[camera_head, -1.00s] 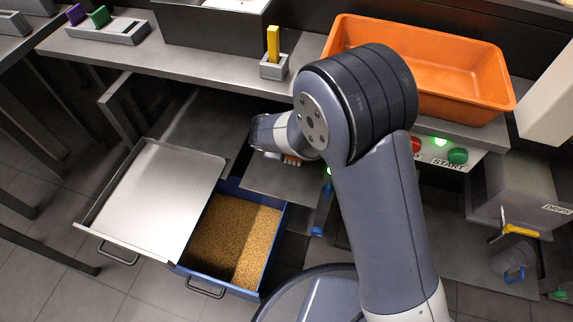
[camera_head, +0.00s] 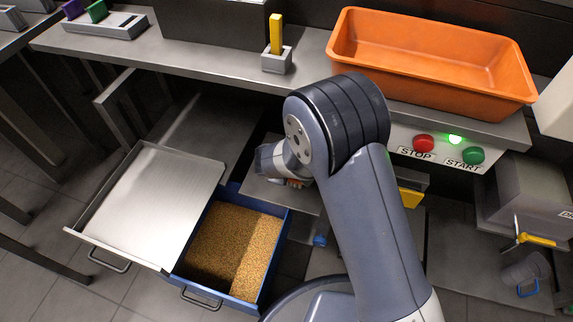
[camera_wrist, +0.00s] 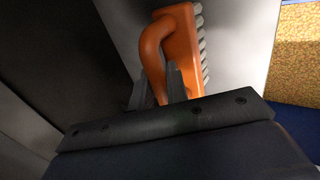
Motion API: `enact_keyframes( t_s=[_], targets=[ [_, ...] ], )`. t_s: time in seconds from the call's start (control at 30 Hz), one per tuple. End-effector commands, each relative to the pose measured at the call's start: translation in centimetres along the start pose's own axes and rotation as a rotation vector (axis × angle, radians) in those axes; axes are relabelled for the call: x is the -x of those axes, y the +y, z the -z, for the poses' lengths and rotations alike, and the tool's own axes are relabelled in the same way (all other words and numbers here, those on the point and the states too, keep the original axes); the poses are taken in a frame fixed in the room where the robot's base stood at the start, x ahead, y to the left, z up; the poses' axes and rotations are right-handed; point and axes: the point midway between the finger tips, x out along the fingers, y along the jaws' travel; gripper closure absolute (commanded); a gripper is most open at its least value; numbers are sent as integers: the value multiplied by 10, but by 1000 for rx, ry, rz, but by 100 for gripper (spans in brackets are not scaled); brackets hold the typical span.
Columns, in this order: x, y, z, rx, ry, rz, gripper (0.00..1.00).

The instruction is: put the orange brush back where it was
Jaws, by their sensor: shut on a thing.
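The orange brush (camera_wrist: 181,45) shows in the wrist view, with a looped handle and a row of pale bristles along its right side. My gripper (camera_wrist: 160,90) is shut on the brush at its handle. In the head view only a small bit of the brush (camera_head: 295,183) shows beside my wrist, close above or at a grey metal surface (camera_head: 285,198). I cannot tell whether the bristles touch that surface. My jaws are hidden behind my arm in the head view.
A blue drawer (camera_head: 283,240) with brown granules is open, partly under a metal lid (camera_head: 160,205). An orange bin (camera_head: 345,45), a holder with a yellow stick (camera_head: 276,62) and STOP and START buttons (camera_head: 448,150) are at the bench. A yellow-handled tap (camera_head: 537,240) is at right.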

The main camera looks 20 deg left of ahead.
Motion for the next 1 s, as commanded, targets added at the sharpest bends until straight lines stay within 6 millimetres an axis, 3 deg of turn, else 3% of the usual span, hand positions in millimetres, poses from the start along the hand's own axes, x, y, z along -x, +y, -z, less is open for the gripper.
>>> enact_keyframes(
  t_s=[0.03,0.07,0.33,0.67,1.0],
  targets=[
    [-3,-2,0,0,0,0,100],
    [-2,-2,0,0,0,0,84],
    [-1,-1,0,0,0,0,63],
    [3,2,0,0,0,0,63],
    [74,3,1,1,3,-2,63]
  ],
)
